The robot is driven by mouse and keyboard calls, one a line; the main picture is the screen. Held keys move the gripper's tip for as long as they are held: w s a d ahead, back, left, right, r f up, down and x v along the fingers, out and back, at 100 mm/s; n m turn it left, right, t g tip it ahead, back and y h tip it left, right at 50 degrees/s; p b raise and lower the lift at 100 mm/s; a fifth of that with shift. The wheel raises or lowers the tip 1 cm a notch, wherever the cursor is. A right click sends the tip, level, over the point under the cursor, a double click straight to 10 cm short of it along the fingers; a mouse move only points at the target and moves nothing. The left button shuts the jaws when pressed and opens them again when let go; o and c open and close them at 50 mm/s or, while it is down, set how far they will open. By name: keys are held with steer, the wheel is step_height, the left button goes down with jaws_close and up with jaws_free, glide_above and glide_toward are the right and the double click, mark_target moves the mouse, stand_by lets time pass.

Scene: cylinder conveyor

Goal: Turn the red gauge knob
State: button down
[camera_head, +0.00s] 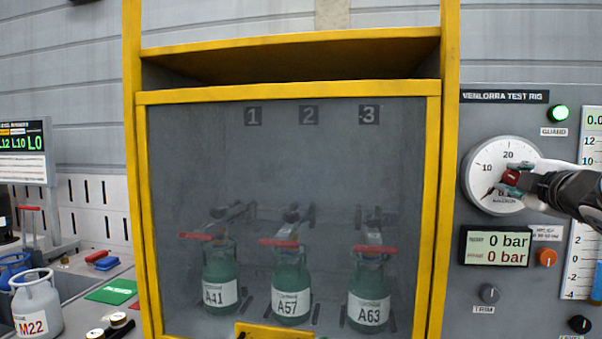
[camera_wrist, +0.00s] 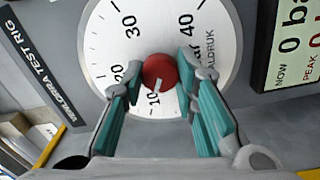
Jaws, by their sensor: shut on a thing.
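The red gauge knob (camera_head: 512,176) sits at the centre of a round white gauge (camera_head: 482,178) on the grey panel at the right. In the wrist view the red knob (camera_wrist: 160,71) carries a short white mark at its lower edge, near the 10 on the turned gauge face (camera_wrist: 150,25). My gripper (camera_head: 513,183) reaches in from the right. In the wrist view my gripper (camera_wrist: 158,78) has its teal-padded fingers on either side of the knob, shut on it. The gauge's lower face is partly hidden by my gripper in the head view.
A display (camera_head: 495,246) below the gauge reads 0 bar on both lines. An orange knob (camera_head: 545,258) and a dark trim knob (camera_head: 489,293) are below. A yellow-framed cabinet (camera_head: 434,200) holding three green cylinders stands left.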

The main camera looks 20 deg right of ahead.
steer(key=c, duration=1.3)
jaws_free()
steer(key=v, duration=1.2)
